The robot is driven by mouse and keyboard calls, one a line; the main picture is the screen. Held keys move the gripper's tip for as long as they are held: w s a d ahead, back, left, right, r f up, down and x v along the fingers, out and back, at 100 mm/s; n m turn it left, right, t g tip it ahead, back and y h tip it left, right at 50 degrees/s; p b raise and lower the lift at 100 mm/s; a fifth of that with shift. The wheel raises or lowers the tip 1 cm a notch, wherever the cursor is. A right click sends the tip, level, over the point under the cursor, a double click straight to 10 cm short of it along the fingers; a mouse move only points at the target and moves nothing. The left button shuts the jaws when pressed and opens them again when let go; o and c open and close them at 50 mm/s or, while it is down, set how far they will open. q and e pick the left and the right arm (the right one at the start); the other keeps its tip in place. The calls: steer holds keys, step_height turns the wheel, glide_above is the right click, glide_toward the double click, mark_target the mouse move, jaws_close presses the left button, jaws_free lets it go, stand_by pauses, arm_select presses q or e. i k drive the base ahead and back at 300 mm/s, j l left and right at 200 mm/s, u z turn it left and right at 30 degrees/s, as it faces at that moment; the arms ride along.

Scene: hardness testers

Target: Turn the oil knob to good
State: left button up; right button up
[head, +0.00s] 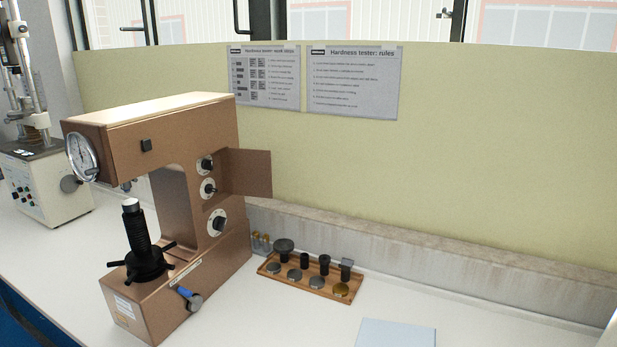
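A brown hardness tester (165,115) stands on the bench at the left, with a round dial gauge (83,157) on its front. Its right side bears an upper knob (206,165), a middle knob (208,188) and a lower, larger knob (218,223), one above another. Each is dark on a pale round plate. The labels are too small to read, so I cannot tell which one is the oil knob or its setting. A brown panel (250,173) stands out from the tester's side next to the upper two knobs. Neither of my grippers is in view.
A blue-handled lever (186,293) sticks out low on the tester's right side. A wooden tray (311,283) with dark fittings and round blocks lies right of the tester. A pale blue sheet (395,334) lies at the front. Another machine (45,185) stands far left.

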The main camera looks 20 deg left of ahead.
mark_target(210, 188)
steer(key=j+u, duration=0.1)
steer(key=u, duration=0.35)
steer(key=i+j+u, duration=0.1)
steer(key=u, duration=0.35)
steer(key=i+u, duration=0.1)
steer(key=u, duration=0.35)
steer(key=z, duration=1.7)
steer(key=k+j, duration=0.2)
steer(key=j, duration=0.15)
steer(key=k+j, duration=0.2)
steer(key=j, duration=0.15)
